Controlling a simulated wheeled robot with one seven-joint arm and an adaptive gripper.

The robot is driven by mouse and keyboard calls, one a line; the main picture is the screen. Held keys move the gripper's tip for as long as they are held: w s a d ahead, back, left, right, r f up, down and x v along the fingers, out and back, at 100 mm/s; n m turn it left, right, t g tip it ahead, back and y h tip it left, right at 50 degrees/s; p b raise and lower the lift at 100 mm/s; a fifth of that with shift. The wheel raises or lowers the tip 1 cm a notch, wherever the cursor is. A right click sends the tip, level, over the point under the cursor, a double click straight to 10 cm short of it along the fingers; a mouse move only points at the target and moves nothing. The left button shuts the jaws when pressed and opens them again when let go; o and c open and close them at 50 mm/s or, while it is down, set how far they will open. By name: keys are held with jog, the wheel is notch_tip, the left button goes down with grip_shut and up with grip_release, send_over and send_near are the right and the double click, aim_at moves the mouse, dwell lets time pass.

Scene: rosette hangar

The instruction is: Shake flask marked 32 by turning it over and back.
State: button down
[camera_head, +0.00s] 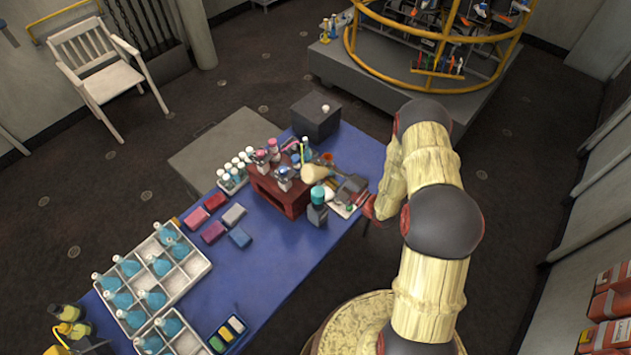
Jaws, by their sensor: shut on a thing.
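My gripper (347,186) is small and dark at the end of my arm, over the far right part of the blue table. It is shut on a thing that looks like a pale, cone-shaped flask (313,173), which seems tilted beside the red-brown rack. The fingertips and their contact with it are hard to make out. No number can be read, so I cannot tell whether this is flask 32. Several flasks with blue liquid (154,299) stand in a white divided tray (199,267) at the table's left.
The red-brown rack (275,192) with bottles stands close to my gripper. A teal-capped bottle (317,207) is in front of it. Coloured blocks (214,232) lie left of the rack. A dark box (316,117) stands behind. The table's front middle (285,262) is clear.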

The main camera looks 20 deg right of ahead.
jog(key=shift+r, duration=0.1)
jog(key=shift+n+g+h+p, duration=0.4)
jog(key=shift+n+g+h, duration=0.25)
jog(key=shift+n, duration=1.5)
jog(key=shift+n+g+h+p, duration=0.45)
jog(key=shift+n+g+h, duration=0.15)
jog(key=shift+n, duration=1.5)
jog(key=shift+n+g+h+p, duration=0.4)
jog(key=shift+n+g+h, duration=0.2)
jog(key=shift+n, duration=1.55)
